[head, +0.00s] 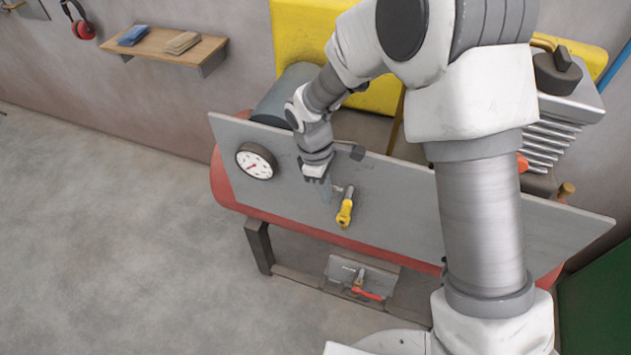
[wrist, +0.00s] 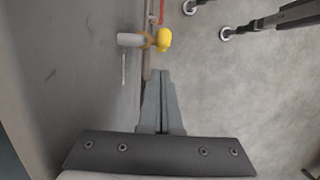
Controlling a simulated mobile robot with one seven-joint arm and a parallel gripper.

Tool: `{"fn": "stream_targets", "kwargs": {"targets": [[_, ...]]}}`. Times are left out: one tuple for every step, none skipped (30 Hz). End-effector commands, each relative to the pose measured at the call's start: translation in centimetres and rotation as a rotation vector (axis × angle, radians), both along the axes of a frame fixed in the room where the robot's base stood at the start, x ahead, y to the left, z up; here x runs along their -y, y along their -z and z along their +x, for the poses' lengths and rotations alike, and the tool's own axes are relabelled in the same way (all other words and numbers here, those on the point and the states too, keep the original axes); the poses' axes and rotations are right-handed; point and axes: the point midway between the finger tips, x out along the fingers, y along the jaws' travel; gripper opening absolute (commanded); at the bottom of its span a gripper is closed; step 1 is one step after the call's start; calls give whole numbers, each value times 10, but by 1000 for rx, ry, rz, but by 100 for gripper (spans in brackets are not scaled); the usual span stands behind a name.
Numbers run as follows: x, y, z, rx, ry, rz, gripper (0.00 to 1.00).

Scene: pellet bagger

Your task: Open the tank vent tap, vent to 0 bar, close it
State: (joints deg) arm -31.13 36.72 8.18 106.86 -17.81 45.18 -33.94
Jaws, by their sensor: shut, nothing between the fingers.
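A tap with a yellow handle (head: 345,212) sits on the front of the grey panel (head: 400,200); its handle hangs downward in the head view. It also shows in the wrist view (wrist: 164,40), beyond my fingertips. A round white gauge (head: 256,161) is on the panel to the left; its needle is too small to read exactly. A second tap with a red handle (head: 367,294) sits lower, beneath the tank; its red handle lies roughly sideways. My gripper (head: 327,192) is shut and empty, just left of the yellow tap and apart from it. The wrist view shows its fingers (wrist: 161,78) together.
The red tank (head: 222,185) stands behind the panel on dark legs (head: 259,247). A finned grey unit (head: 560,130) and yellow machine housing (head: 300,35) are behind. A wooden shelf (head: 165,48) is on the wall. The floor at left is clear.

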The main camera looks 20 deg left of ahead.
Motion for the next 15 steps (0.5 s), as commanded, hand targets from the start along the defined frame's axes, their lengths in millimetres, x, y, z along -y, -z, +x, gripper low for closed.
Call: {"fn": "stream_targets", "kwargs": {"targets": [[7,0,-1,-1,1,0,0],[9,0,-1,0,1,0,0],[12,1,-1,-1,0,0,0],[14,1,-1,-1,0,-1,0],[15,1,-1,-1,0,-1,0],[17,1,-2,-1,0,0,0],[17,1,-2,-1,-1,0,0],[18,1,-2,-1,-1,0,0],[18,1,-2,0,-1,0,0],[18,1,-2,0,-1,0,0],[18,1,-2,0,-1,0,0],[18,1,-2,0,-1,0,0],[18,1,-2,0,-1,0,0],[18,1,-1,0,-1,0,0],[18,1,-2,-1,-1,0,0]]}}
